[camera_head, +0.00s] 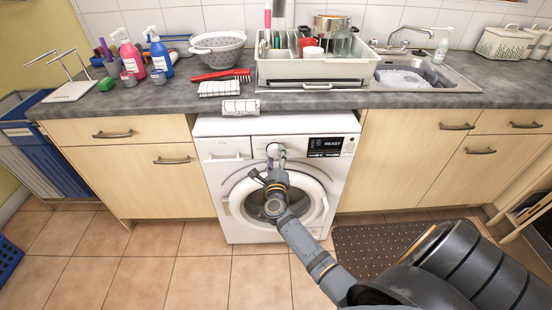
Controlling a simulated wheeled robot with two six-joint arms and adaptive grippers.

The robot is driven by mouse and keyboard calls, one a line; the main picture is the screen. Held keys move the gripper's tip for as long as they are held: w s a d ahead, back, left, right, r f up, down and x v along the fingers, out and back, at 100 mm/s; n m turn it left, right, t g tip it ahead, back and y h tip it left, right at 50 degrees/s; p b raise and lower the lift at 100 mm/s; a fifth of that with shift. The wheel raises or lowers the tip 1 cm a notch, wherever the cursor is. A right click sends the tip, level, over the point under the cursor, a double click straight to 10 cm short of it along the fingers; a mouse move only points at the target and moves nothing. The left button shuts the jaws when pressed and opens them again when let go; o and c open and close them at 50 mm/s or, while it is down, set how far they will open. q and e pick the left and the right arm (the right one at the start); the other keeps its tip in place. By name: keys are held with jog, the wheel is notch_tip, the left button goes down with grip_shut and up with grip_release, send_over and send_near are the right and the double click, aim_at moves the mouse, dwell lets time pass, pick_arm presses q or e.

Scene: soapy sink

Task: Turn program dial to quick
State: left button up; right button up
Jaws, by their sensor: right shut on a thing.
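A white washing machine (230,218) stands under the counter in the middle of the view. Its black display (326,146) at the top right of the front reads READY. The program dial (276,149) is a light knob at the top middle of the front. My right gripper (274,164) reaches up to the dial from below and is shut on it, covering its lower part. Which program the dial points to is too small to tell. The round door (246,203) is behind my right arm and partly hidden by it. My left gripper is not in view.
The counter (130,98) above holds a colander (218,50), spray bottles (158,55), a red brush (220,75) and a dish rack (315,70). The sink (403,80) holds suds. A brown mat (365,248) lies on the tiled floor at the right.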

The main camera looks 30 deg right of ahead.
jog(key=shift+f+m+b, duration=0.15)
jog(key=shift+m+b, duration=0.15)
jog(key=shift+m, duration=0.9)
jog(key=shift+a+m, duration=0.1)
jog(key=shift+m, duration=0.2)
jog(key=o, duration=1.2)
jog(key=shift+c, duration=0.2)
jog(key=shift+s+a, duration=0.15)
jog(key=shift+s, duration=0.1)
jog(key=v, duration=1.1)
jog(key=shift+a, duration=0.2)
